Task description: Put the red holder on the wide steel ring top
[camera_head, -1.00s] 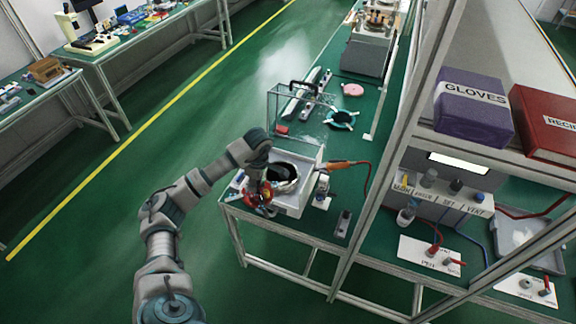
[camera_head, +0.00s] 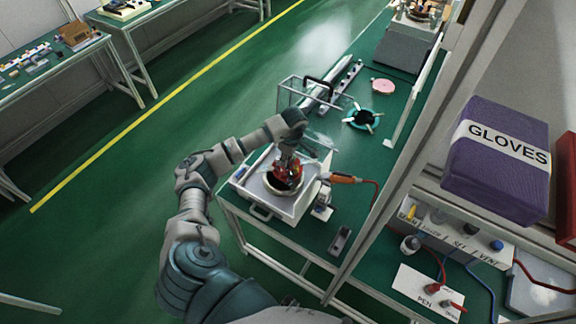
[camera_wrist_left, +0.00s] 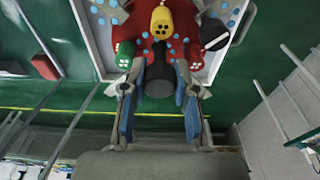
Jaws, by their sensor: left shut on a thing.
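My left gripper (camera_head: 288,157) is shut on the red holder (camera_head: 284,172), with its fingers on either side of the holder's dark grey knob in the left wrist view (camera_wrist_left: 158,84). The holder (camera_wrist_left: 150,48) carries several coloured pieces, among them yellow, green and black ones. In the head view it is over the round steel ring (camera_head: 283,190), which sits in a white tray (camera_head: 247,187). The holder and gripper hide most of the ring's top. I cannot tell whether the holder touches it. My right gripper is not in view.
A clear box frame (camera_head: 290,92) stands behind the tray. A teal ring with white arms (camera_head: 362,118) and a pink disc (camera_head: 382,87) lie farther back. Shelf posts (camera_head: 385,200) rise at right.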

